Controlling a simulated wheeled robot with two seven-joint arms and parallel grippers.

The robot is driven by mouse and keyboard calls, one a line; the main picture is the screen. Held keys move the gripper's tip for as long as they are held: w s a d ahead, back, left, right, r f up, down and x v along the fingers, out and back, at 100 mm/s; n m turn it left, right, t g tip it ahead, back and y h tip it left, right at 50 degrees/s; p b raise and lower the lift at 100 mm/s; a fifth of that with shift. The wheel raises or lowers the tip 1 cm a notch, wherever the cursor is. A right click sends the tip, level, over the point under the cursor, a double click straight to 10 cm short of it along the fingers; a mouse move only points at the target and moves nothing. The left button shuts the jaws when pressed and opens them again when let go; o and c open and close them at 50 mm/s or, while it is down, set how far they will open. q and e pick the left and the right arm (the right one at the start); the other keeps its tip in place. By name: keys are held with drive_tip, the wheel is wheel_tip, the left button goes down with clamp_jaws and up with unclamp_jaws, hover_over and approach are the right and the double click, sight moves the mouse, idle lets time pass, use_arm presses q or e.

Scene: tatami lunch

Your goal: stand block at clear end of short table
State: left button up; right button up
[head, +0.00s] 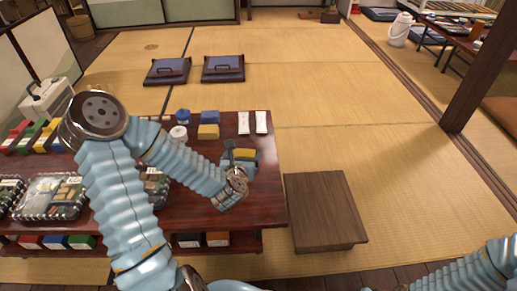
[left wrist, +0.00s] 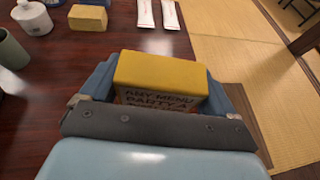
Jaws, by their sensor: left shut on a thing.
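My left gripper (head: 236,160) is shut on a block with a yellow top (head: 244,154), over the right part of the dark red table (head: 262,200). In the left wrist view the block (left wrist: 168,72) sits between the blue fingers, with printed lettering on its near face. Whether its underside touches the table is hidden. The table's right end near the gripper is bare. A low brown wooden table (head: 325,208) with an empty top stands just to the right. My right arm shows at the lower right, but its gripper is out of view.
Behind the gripper stand a yellow block (head: 208,132), a blue item (head: 210,117), a white jar (head: 179,133) and two white packets (head: 243,123). Clear-lidded boxes (head: 52,197) fill the left part. A wooden post (head: 482,75) rises at the right.

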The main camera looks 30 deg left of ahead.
use_arm(q)
drive_tip(key=a+r, duration=0.1)
drive_tip(key=a+r+n+y, duration=0.1)
drive_tip(key=a+r+n+g+y, duration=0.1)
drive_tip(key=a+r, duration=0.1)
drive_tip(key=shift+s, duration=0.35)
drive_tip(key=w+f, duration=0.2)
drive_tip(key=w, duration=0.2)
drive_tip(key=w+f, duration=0.3)
drive_tip(key=w, duration=0.1)
drive_tip(key=w+f+b, duration=0.1)
drive_tip(key=w+f, duration=0.2)
drive_tip(key=shift+w+f, duration=0.1)
drive_tip(key=shift+w, duration=0.3)
drive_tip(key=shift+w+f, duration=0.65)
drive_tip(key=shift+f, duration=0.1)
wheel_tip(320, 180, down, 3)
drive_tip(key=shift+w+f+b, duration=0.1)
drive_tip(key=shift+w+b, duration=0.05)
drive_tip(key=shift+b, duration=0.15)
use_arm(e)
drive_tip(key=shift+w+d+f, duration=0.2)
drive_tip(key=shift+w+f, duration=0.1)
drive_tip(key=shift+f, duration=0.2)
drive_tip(key=shift+f, duration=0.1)
